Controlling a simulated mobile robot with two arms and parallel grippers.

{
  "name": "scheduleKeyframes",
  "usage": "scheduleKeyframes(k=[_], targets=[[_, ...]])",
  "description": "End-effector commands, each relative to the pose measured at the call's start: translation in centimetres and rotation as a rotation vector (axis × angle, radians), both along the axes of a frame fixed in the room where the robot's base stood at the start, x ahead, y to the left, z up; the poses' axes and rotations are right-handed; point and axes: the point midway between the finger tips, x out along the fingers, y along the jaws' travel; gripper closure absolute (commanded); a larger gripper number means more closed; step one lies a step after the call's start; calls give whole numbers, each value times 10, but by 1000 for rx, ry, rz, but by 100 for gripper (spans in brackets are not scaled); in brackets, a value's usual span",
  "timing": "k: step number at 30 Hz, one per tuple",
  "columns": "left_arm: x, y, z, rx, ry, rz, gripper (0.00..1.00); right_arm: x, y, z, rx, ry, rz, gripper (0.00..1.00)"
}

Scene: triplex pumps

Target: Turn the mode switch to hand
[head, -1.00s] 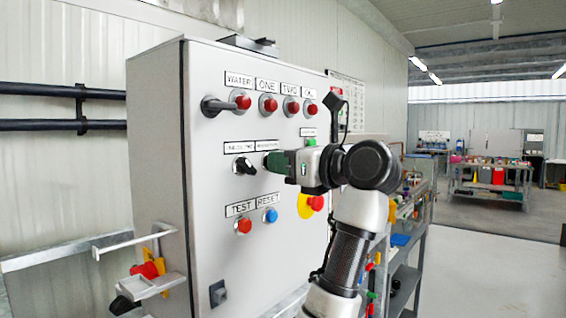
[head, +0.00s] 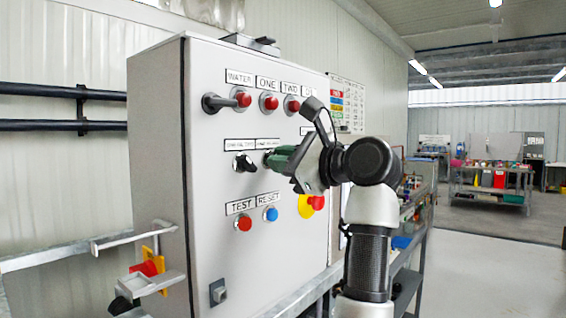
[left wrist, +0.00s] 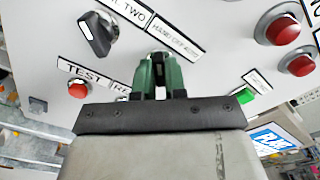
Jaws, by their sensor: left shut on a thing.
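The mode switch (left wrist: 159,66) is on the grey control cabinet (head: 160,200), under the label reading HAND OFF AUTO (left wrist: 178,38). It is mostly hidden by my green fingers, so I cannot read which position it points to. My left gripper (head: 274,160) reaches the panel from the right and is shut on the switch knob. In the left wrist view the two green fingertips (left wrist: 160,70) stand on either side of the dark knob. My right gripper is not in view.
Just left is another black selector knob (head: 243,163). Below are the red TEST button (head: 243,223) and blue RESET button (head: 270,214). A yellow-backed red button (head: 315,203) sits below my gripper. A black lever (head: 218,103) and red lamps (head: 268,103) are above.

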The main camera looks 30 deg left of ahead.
Motion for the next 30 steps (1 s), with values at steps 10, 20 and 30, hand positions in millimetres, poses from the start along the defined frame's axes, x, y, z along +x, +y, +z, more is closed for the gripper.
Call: scheduleKeyframes(k=[10,20,30], targets=[[0,0,0,-5,-64,0,100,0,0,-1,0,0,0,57],[0,0,0,-5,-64,0,100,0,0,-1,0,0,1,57],[0,0,0,-5,-63,0,63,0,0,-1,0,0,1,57]])
